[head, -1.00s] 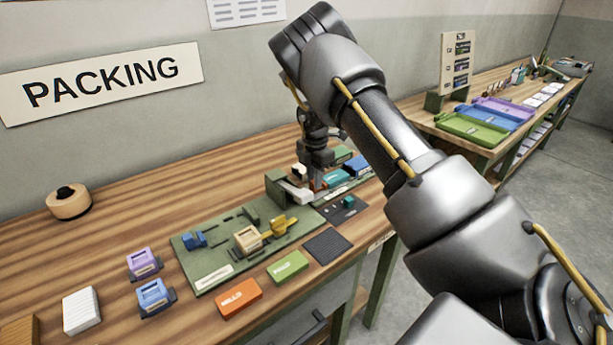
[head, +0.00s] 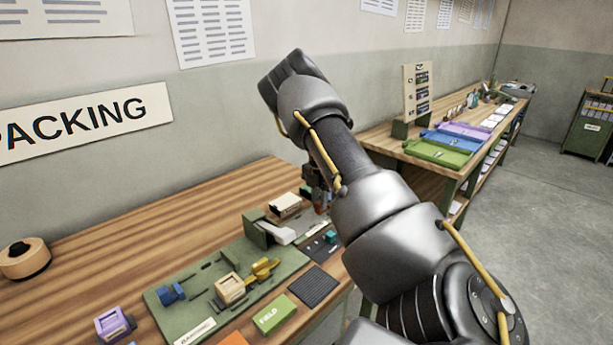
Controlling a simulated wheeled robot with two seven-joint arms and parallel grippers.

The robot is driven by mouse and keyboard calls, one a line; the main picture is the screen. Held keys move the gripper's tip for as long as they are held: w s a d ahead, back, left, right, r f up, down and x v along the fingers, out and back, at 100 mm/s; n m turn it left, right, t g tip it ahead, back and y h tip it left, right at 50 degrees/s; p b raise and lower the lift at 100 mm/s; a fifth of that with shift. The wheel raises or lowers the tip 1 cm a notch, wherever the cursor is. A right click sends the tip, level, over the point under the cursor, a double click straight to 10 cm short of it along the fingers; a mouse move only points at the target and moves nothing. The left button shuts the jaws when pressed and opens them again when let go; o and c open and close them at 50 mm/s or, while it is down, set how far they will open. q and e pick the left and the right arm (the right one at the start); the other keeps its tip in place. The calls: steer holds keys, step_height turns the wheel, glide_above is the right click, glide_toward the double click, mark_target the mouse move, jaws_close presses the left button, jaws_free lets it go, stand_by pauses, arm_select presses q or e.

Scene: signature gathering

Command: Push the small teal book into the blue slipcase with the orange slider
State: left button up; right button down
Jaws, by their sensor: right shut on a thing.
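My right gripper (head: 317,194) is low over the far right end of the packing bench, partly hidden behind my own right arm. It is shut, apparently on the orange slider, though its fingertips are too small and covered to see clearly. A small teal piece (head: 331,237) lies on a dark plate just in front of the gripper; I cannot tell whether it is the teal book. My left gripper is out of view.
A green board (head: 190,312) holds a blue part (head: 171,293), a wooden block (head: 230,288) and a yellow part (head: 263,270). A green FIELD box (head: 273,315) and a dark mat (head: 313,287) lie in front. The bench's back left is clear around a tape roll (head: 25,259).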

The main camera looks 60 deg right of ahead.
steer(key=shift+d+r, duration=0.2)
steer(key=shift+d, duration=0.15)
steer(key=c, duration=1.3)
jaws_free()
steer(key=shift+s+d+f, duration=0.1)
steer(key=shift+r, duration=0.5)
step_height(320, 180, up, 5)
steer(key=shift+f+b, duration=0.15)
steer(key=shift+b, duration=0.3)
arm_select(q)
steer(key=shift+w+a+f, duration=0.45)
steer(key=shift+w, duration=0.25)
arm_select(e)
step_height(320, 180, up, 5)
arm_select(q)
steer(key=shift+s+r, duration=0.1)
